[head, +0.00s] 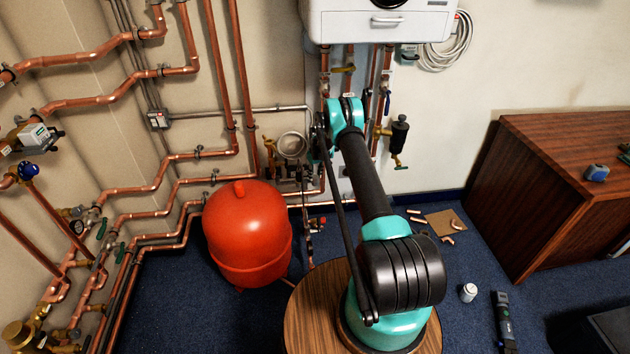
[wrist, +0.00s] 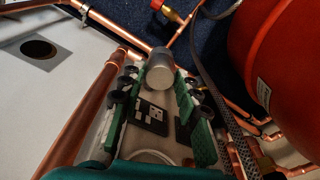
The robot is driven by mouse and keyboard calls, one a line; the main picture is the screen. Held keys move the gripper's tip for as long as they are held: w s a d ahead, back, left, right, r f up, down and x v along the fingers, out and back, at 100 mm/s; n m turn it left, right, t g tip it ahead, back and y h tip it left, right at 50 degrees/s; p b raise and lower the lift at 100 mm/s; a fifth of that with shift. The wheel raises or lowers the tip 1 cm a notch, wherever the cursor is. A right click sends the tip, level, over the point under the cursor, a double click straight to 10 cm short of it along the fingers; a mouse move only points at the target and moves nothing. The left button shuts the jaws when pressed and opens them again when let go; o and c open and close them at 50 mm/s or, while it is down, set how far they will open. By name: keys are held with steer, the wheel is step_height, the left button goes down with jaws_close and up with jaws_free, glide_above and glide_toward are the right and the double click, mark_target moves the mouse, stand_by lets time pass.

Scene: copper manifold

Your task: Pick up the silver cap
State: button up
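A silver cylindrical cap (wrist: 160,70) with a round, dull end shows in the wrist view, just beyond and between my fingertips. How deep the cap sits between the fingertips is hard to tell. In the head view my arm reaches toward the pipes under the white boiler, and I cannot make out the gripper or the cap clearly there.
A red tank (head: 247,232) stands left of my arm and fills the right of the wrist view (wrist: 285,65). Copper pipes (wrist: 92,110) run close to the gripper's left. The white boiler (head: 380,22) hangs above. A wooden cabinet (head: 545,190) stands right. A white can (head: 468,292) is on the floor.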

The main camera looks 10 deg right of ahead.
steer(key=c, duration=0.5)
step_height(320, 180, up, 10)
steer(key=shift+r, duration=0.1)
stand_by(0.5)
step_height(320, 180, up, 4)
glide_above(315, 176)
steer(key=shift+s+r, duration=0.1)
steer(key=shift+r, duration=0.1)
stand_by(0.6)
